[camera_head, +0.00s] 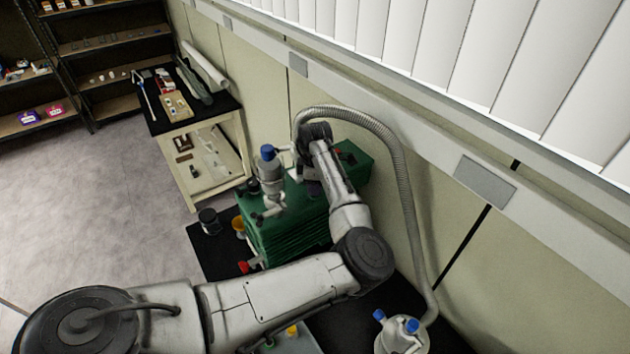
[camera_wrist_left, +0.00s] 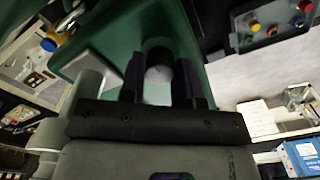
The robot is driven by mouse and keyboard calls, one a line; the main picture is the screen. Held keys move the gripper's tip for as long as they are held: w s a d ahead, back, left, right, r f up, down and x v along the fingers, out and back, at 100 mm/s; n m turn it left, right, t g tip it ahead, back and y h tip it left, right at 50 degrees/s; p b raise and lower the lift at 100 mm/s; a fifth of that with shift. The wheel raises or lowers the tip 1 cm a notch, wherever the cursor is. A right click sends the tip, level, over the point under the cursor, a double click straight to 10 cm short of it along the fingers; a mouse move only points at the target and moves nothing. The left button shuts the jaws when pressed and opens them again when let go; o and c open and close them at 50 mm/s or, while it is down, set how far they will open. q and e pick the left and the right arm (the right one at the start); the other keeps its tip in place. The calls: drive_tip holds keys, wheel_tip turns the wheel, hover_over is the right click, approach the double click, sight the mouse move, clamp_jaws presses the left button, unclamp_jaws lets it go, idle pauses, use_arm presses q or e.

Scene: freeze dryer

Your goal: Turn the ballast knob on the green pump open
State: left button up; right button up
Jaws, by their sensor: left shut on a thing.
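The green pump (camera_head: 290,228) stands on a dark mat beside the wall in the head view. Its green body also shows in the left wrist view (camera_wrist_left: 115,45). My left arm reaches over it, and my left gripper (camera_wrist_left: 158,82) points at the pump. In the left wrist view its two dark fingers are shut on the ballast knob (camera_wrist_left: 158,58), a small dark round knob with a pale face, one finger on each side. In the head view the knob is hidden by my arm, and the fingers are mostly hidden. My right gripper is not in view.
A ribbed hose (camera_head: 408,190) arches from behind my arm along the wall to a metal vessel (camera_head: 402,335) with blue caps. A blue-capped metal fitting (camera_head: 270,170) rises from the pump's left side. A small table (camera_head: 205,120) with tools stands behind. Open floor (camera_head: 90,215) lies left.

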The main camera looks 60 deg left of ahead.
use_arm(q)
drive_tip(key=m+p, duration=0.4)
drive_tip(key=p, duration=0.1)
drive_tip(key=m+p, duration=0.4)
drive_tip(key=p, duration=0.1)
drive_tip(key=m+p, duration=0.4)
drive_tip(key=p, duration=0.2)
drive_tip(key=shift+r, duration=0.3)
drive_tip(key=m+p, duration=0.1)
drive_tip(key=m, duration=0.1)
drive_tip(key=shift+f+m+p, duration=0.1)
drive_tip(key=shift+m+p, duration=0.25)
drive_tip(key=shift+m, duration=0.05)
drive_tip(key=shift+f+m+p, duration=0.1)
drive_tip(key=shift+m+p, duration=0.25)
drive_tip(key=shift+m, duration=0.55)
drive_tip(key=o, duration=0.9)
